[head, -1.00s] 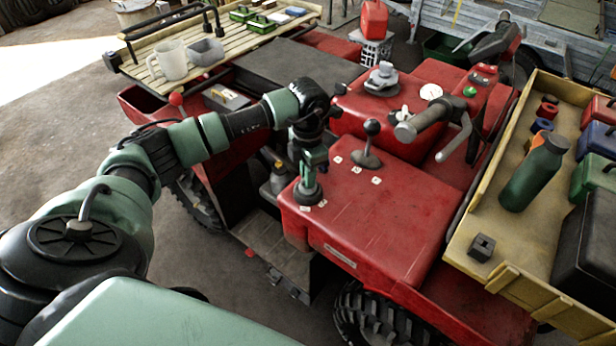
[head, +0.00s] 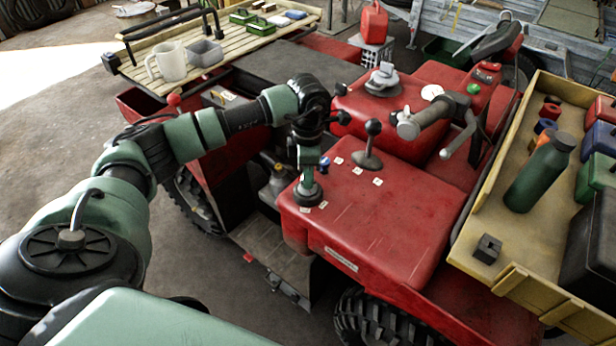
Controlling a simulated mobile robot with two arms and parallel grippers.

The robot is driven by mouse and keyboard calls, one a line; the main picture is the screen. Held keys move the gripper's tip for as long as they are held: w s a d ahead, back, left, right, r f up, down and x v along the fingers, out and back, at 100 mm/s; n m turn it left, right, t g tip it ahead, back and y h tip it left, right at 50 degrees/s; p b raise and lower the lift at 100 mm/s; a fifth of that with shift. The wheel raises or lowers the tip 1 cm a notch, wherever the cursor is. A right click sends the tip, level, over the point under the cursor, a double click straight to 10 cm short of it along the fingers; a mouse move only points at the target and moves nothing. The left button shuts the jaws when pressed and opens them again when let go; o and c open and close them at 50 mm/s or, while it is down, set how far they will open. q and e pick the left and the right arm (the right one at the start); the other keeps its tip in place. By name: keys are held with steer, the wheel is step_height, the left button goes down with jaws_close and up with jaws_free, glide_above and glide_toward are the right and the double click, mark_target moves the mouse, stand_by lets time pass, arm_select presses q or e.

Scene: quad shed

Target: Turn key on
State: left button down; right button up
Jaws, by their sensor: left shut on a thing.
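The red quad body (head: 385,225) fills the middle of the head view. My left gripper (head: 308,186) points straight down onto its near left corner. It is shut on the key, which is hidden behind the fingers. A round dark switch base (head: 307,196) shows around the fingertips, with small white labels (head: 323,205) beside it. My wrist stands upright above the switch, and a small blue patch shows on its right side. I cannot tell the key's angle. My right gripper is out of view.
A black-knobbed lever (head: 372,145) stands close right of my left gripper. The handlebar grip (head: 410,128) is behind it. A wooden tray (head: 520,240) with a green bottle (head: 540,175) is at the right. A slatted rack (head: 215,62) holds a jug (head: 171,62) at the back left.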

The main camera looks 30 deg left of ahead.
arm_select(q)
steer(key=shift+f+m+b, duration=0.15)
steer(key=shift+m+b, duration=0.35)
steer(key=shift+m, duration=0.1)
steer(key=shift+m+b, duration=0.6)
steer(key=shift+m, duration=1.2)
steer(key=c, duration=1.5)
jaws_free()
steer(key=shift+r, duration=0.2)
